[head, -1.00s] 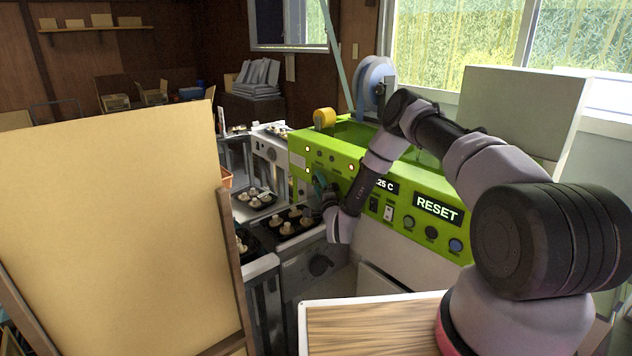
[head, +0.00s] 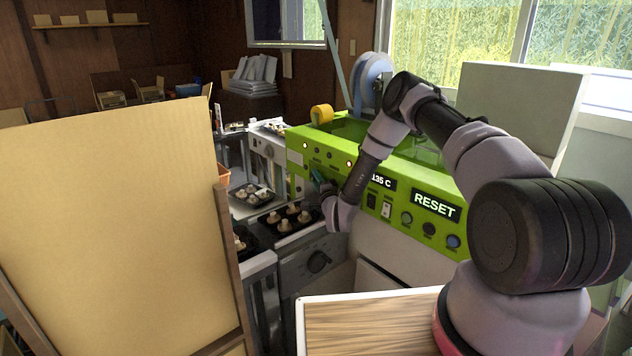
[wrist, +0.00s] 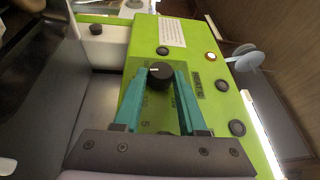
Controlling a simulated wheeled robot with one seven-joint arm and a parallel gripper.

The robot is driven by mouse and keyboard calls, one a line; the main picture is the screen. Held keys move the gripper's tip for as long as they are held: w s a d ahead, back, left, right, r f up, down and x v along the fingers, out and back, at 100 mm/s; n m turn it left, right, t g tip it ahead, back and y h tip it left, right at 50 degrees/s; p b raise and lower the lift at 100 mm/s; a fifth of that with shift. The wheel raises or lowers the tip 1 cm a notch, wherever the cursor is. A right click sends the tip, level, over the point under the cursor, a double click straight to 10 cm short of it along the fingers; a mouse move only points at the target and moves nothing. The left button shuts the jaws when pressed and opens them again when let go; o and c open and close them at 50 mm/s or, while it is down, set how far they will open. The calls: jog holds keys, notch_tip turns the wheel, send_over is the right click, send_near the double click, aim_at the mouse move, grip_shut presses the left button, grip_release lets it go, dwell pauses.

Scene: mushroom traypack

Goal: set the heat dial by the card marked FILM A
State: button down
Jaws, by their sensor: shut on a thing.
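The heat dial (wrist: 160,73) is a black round knob with a white pointer line, on the green machine's panel (wrist: 140,60). In the wrist view my gripper (wrist: 161,80) has its two teal fingers closed on the sides of the dial. In the head view my gripper (head: 317,181) is at the machine's left front, and my wrist hides the dial. The machine's display (head: 381,182) seems to read 135 C. A white printed card (wrist: 172,31) is on the panel beyond the dial; its text is too small to read.
A RESET label (head: 435,207) sits above several round buttons on the machine's front. Black trays of mushrooms (head: 287,220) stand left of my gripper. A large tan board (head: 110,220) blocks the left foreground. A wood-topped surface (head: 365,325) is in front.

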jog(key=shift+w+a+r+n+g+h, duration=0.4)
jog(key=shift+n+g+h, duration=0.85)
jog(key=shift+g, duration=1.8)
jog(key=shift+w+a+r+n+g+h, duration=0.2)
jog(key=shift+w+r+n+g+h, duration=0.3)
jog(key=shift+g+h, duration=2)
jog(key=shift+w+a+r+n+g+h, duration=0.4)
jog(key=shift+n+g+h, duration=0.6)
jog(key=shift+g, duration=2.55)
jog(key=shift+d, duration=0.15)
jog(key=shift+c, duration=2.3)
grip_release()
jog(key=v, duration=1)
jog(key=shift+w+a+r, duration=0.15)
jog(key=shift+a+r, duration=0.15)
jog(key=shift+a, duration=0.05)
